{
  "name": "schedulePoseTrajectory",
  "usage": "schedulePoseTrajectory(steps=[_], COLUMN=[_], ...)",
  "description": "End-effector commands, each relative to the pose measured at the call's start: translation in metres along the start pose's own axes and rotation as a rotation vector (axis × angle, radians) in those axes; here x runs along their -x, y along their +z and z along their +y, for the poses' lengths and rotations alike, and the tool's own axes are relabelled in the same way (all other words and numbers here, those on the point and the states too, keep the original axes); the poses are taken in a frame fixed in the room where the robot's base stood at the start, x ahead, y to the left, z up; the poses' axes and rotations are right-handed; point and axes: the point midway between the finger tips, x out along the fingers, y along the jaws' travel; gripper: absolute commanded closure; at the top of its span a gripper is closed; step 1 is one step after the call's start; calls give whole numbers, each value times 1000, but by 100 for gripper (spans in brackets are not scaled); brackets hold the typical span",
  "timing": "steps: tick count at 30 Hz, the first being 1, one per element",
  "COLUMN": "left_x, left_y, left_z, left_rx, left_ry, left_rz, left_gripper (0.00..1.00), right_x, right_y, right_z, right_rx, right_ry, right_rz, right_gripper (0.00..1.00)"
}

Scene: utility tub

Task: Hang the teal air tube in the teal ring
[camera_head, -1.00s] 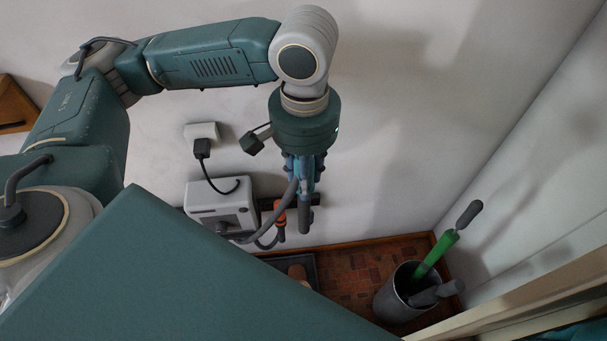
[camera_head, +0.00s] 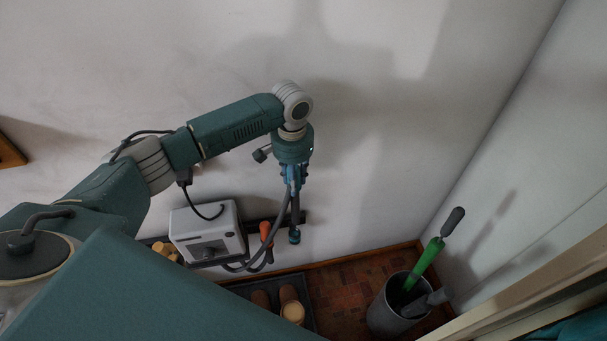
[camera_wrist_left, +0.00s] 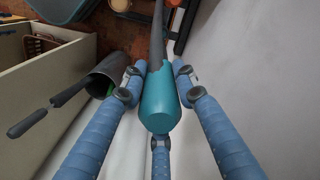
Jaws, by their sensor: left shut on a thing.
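My left gripper (camera_head: 293,182) points down beside the wall, its blue fingers shut around the teal body of the air tube. That body shows between the fingers in the left wrist view (camera_wrist_left: 160,98). The tube's dark grey end (camera_head: 295,208) hangs below the fingers, in front of the wall rail. A small teal ring (camera_head: 294,237) appears at the lower tip of that end. My right gripper is out of view.
A grey box (camera_head: 206,232) with a looping hose is on the wall to the left. An orange-handled piece (camera_head: 266,231) hangs close left of the tube. A grey bin (camera_head: 391,309) with a green-handled tool stands at the right. The wall right of the tube is clear.

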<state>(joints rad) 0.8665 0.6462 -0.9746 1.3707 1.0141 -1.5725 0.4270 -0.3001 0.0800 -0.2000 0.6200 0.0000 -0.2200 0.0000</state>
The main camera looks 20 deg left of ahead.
Motion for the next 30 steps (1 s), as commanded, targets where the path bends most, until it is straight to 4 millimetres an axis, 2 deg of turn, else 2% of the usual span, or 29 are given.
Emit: schedulePoseTrajectory(steps=[3, 11, 30], left_x=[-11, -21, -68], left_y=[0, 0, 0], left_z=[-6, -8, -8], left_rx=[-9, -12, -11], left_ry=[1, 1, 0], left_rz=[2, 3, 4], left_gripper=[100, 100, 100], right_x=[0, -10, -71], right_y=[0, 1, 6], right_z=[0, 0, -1], right_rx=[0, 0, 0], right_ry=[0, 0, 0], right_rz=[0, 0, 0], right_gripper=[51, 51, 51])
